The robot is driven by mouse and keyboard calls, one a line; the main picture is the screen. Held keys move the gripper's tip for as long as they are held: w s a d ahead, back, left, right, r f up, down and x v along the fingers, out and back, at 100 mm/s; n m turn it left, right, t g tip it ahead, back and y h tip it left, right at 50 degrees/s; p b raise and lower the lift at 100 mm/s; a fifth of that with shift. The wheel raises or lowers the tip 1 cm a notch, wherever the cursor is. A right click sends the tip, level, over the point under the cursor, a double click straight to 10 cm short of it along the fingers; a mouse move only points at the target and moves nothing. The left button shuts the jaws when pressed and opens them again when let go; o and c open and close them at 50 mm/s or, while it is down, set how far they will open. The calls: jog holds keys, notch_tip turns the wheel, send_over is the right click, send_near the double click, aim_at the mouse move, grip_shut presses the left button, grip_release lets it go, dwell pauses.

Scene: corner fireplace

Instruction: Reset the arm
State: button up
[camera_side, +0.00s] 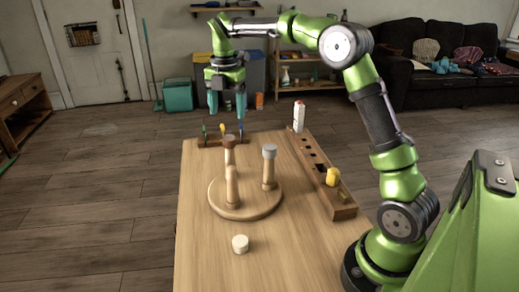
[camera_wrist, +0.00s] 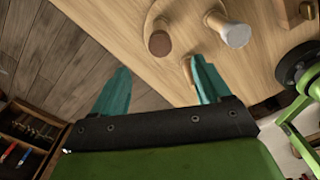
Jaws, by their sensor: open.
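My gripper (camera_side: 227,102) is open and empty. In the side view it points down, above the far left part of the wooden table (camera_side: 200,262). Its two teal fingers also show apart in the wrist view (camera_wrist: 160,88), with nothing between them. On the table stands a round wooden base (camera_side: 233,211) with upright pegs. One peg has a brown top (camera_side: 229,141) and another a grey top (camera_side: 269,151). These tops also show in the wrist view, brown (camera_wrist: 160,43) and grey (camera_wrist: 236,35). The gripper is apart from them.
A long wooden block with holes (camera_side: 335,198) lies along the right, holding a yellow piece (camera_side: 332,177). A white bottle-like item (camera_side: 299,116) stands at its far end. A white cylinder (camera_side: 240,244) stands in front. A rack with coloured-handled tools (camera_side: 210,141) is at the far edge.

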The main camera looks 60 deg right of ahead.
notch_tip(320, 180, up, 7)
jog(key=s+a+f+m+t, duration=0.2)
jog(key=s+a+m, duration=0.2)
jog(key=s+m, duration=0.4)
jog(key=s+a+f+m+t+y, duration=0.1)
jog(key=s+a+m, duration=0.3)
jog(key=s+m, duration=0.4)
jog(key=s+a+f+m+t+y, duration=0.1)
jog(key=s+a+f+m+t, duration=0.2)
jog(key=s+m, duration=0.5)
jog(key=shift+s+a+m+t, duration=0.4)
jog(key=shift+s+t, duration=0.05)
jog(key=shift+t, duration=0.15)
